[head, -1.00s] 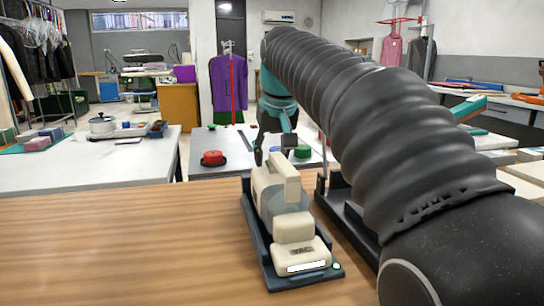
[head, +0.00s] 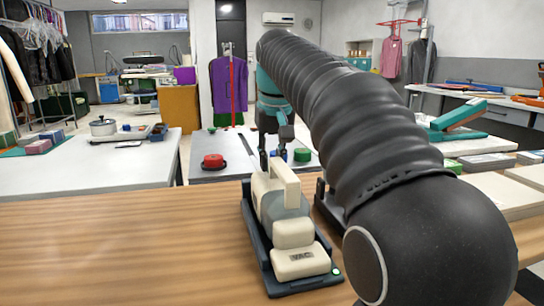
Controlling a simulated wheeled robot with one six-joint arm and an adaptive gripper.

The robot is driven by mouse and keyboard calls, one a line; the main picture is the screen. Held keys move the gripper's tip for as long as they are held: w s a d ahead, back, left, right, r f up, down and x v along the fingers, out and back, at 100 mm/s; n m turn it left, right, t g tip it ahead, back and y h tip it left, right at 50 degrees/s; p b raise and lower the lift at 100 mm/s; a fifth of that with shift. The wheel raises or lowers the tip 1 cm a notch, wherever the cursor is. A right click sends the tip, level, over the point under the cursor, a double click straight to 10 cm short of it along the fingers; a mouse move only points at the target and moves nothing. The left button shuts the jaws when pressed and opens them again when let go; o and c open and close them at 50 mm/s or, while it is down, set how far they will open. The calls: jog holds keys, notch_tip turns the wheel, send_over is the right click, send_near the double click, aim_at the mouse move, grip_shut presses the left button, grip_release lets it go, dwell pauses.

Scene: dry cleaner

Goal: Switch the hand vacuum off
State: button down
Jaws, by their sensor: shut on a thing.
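The hand vacuum (head: 290,233) is cream and grey with a raised handle and a "VAC" label. It lies in a dark dock (head: 262,262) on the wooden counter, its label end towards me. A small green light shows on the dock's near right corner. No lit strip shows on the vacuum's near end. My gripper (head: 272,158) is at the vacuum's far end, beside the handle, shut on part of it. The exact contact is small and partly hidden by the handle, and I see no switch clearly.
Behind the counter a grey table holds a red round object (head: 213,161) and a green one (head: 302,155). A white table (head: 80,170) with a pot stands at left. My arm covers much of the right side. The counter left of the dock is clear.

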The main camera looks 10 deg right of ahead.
jog(key=shift+w+g, duration=0.15)
jog(key=shift+g, duration=0.45)
jog(key=c, duration=1)
grip_release()
jog(key=shift+c, duration=0.2)
